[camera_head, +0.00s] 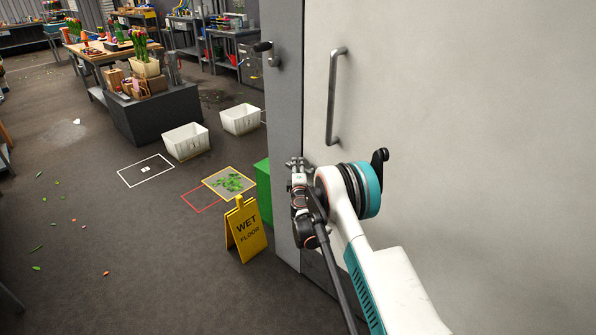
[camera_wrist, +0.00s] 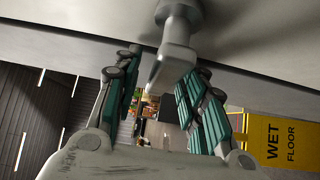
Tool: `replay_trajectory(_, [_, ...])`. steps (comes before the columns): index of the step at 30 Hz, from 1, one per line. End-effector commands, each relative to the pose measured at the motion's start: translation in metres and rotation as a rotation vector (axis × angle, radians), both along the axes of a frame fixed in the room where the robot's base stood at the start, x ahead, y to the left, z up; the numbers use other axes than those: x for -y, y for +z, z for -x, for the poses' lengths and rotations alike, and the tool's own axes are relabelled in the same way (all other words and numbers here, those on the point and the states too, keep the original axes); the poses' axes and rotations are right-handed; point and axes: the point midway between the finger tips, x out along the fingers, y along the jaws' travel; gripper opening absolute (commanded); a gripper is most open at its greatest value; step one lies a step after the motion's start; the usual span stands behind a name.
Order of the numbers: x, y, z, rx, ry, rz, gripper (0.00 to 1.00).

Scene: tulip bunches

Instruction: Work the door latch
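A pale door (camera_head: 450,110) with a grey upright edge strip (camera_head: 283,130) fills the right of the head view. A long vertical pull handle (camera_head: 335,95) is on its face. A grey metal lever (camera_wrist: 175,55) comes down from the surface above and shows between the fingers, close to the right one. I cannot tell whether they touch.
A yellow wet-floor sign (camera_head: 246,229) stands left of my gripper, beside a green box (camera_head: 264,190). White bins (camera_head: 186,141) and a flower table (camera_head: 105,50) are farther back. Floor at the left is mostly open, with scattered leaves.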

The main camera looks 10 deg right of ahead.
Motion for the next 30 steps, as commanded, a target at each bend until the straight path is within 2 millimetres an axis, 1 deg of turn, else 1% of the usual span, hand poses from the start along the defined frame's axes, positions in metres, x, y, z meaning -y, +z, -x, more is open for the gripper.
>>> replay_trajectory(9, [0.0004, 0.0005, -0.0021, 0.0, 0.0, 0.0, 0.38])
replay_trajectory(14, [0.0003, 0.0004, -0.002, 0.0, 0.0, 0.0, 0.02])
replay_trajectory(15, [0.0003, 0.0004, -0.002, 0.0, 0.0, 0.0, 0.0])
replay_trajectory(23, [0.0003, 0.0003, -0.0011, -0.003, 0.0, 0.002, 0.0])
replay_trajectory(30, [0.0003, -0.0008, 0.0071, -0.034, 0.0, 0.023, 0.0])
